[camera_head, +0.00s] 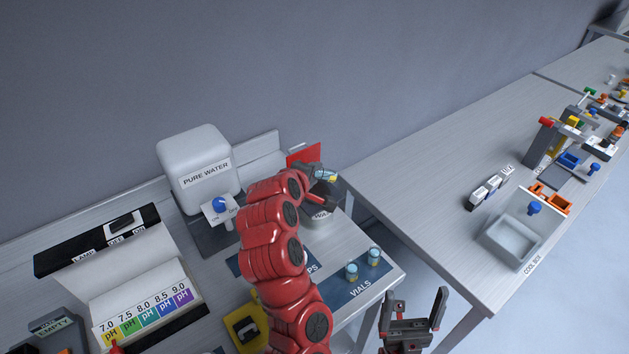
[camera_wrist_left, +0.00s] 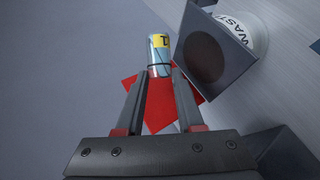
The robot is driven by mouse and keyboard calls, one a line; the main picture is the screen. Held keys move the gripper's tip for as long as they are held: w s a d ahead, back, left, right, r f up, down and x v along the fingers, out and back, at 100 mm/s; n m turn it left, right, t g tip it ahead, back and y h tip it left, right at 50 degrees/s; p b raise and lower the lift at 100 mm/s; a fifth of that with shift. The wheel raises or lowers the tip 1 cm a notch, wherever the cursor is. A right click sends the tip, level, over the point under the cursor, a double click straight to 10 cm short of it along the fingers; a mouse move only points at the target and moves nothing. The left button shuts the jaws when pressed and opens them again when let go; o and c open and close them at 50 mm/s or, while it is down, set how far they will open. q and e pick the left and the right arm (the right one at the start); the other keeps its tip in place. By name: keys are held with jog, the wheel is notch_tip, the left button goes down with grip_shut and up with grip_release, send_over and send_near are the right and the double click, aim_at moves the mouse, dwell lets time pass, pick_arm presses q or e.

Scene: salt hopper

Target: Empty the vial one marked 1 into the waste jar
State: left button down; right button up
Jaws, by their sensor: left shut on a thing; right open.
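My left gripper (camera_head: 316,173) is shut on a small vial (camera_head: 328,178) with a yellow label. In the left wrist view the vial (camera_wrist_left: 158,55) sits between the fingertips (camera_wrist_left: 159,74), and its label mark looks like a 1. In the head view the vial looks tipped well over, close to the waste jar (camera_head: 322,216). The jar also shows in the left wrist view (camera_wrist_left: 246,30), with a dark square funnel (camera_wrist_left: 208,55) on it, just beside the vial. I cannot tell whether anything is pouring. My right gripper (camera_head: 416,308) is open and empty, low at the front.
Two more vials (camera_head: 352,272) stand on the blue VIALS mat (camera_head: 343,298). The pure water tank (camera_head: 196,165) and pH chart (camera_head: 145,312) are left of my left arm. A red panel (camera_head: 304,154) is behind the jar. A second table with a cool box (camera_head: 514,246) is at right.

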pick_arm(q)
jog(key=f+n+t+h+b, duration=0.1)
jog(key=b, duration=0.2)
jog(key=f+n+h+b, duration=0.1)
jog(key=n+h+b, duration=0.1)
jog(key=b, duration=0.1)
jog(key=f+n+t+h+b, duration=0.1)
jog(key=b, duration=0.2)
jog(key=shift+a+f+t+h+b, duration=0.15)
jog(key=shift+a+t+h+b, duration=0.15)
jog(key=shift+b, duration=0.1)
jog(key=shift+n+t+h+b, duration=0.3)
jog(key=shift+n+h+b, duration=0.1)
jog(key=shift+n+b, duration=0.25)
jog(key=shift+n+t+b, duration=0.25)
jog(key=shift+t+b, duration=0.05)
jog(key=shift+b, duration=0.1)
